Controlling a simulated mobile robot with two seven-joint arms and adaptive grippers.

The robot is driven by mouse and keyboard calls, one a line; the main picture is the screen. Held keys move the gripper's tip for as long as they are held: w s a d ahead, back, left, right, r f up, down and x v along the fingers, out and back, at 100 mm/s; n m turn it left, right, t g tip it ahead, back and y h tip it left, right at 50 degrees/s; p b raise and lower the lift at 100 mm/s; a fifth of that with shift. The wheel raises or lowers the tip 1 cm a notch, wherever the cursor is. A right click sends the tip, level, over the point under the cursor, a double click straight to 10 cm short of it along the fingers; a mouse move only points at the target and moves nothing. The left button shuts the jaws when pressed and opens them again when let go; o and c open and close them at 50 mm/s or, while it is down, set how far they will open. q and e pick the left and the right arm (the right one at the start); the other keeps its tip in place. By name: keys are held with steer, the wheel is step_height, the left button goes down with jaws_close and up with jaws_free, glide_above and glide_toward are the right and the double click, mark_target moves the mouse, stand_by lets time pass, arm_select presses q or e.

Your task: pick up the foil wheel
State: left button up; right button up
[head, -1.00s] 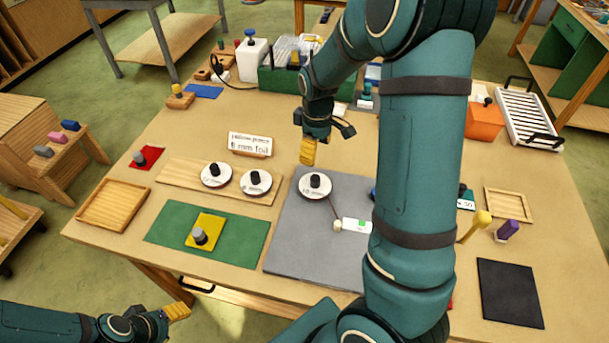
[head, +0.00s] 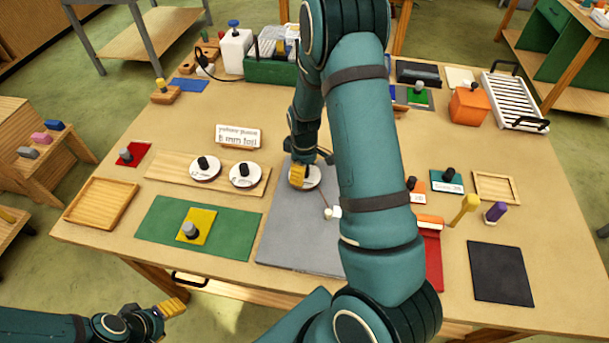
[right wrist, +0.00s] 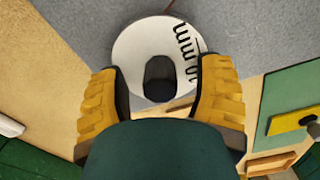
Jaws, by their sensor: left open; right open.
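A white round foil wheel (head: 313,178) with a black knob lies on the grey mat, partly hidden by my right gripper (head: 298,176). In the right wrist view the wheel (right wrist: 133,48) carries "mm" lettering, its number unclear. My right gripper (right wrist: 160,95) is open there, its yellow fingers on either side of the black knob (right wrist: 160,78); contact cannot be told. Two similar wheels lie on the wooden board: a left one (head: 205,174) and a right one (head: 245,180). My left gripper (head: 172,307) is at the lower left, off the table, away from the wheels.
A sign (head: 238,136) seems to read "yellow piece 6 mm foil". A yellow piece (head: 205,221) with a grey knob lies on the green mat (head: 157,226). A small white block (head: 335,212) is on the grey mat (head: 288,248). A black mat (head: 500,273) lies front right.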

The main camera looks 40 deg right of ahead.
steer(key=shift+f, duration=0.25)
jaws_close()
steer(key=shift+r, duration=0.1)
step_height(320, 180, up, 10)
steer(key=shift+f, duration=0.1)
stand_by(0.4)
stand_by(0.4)
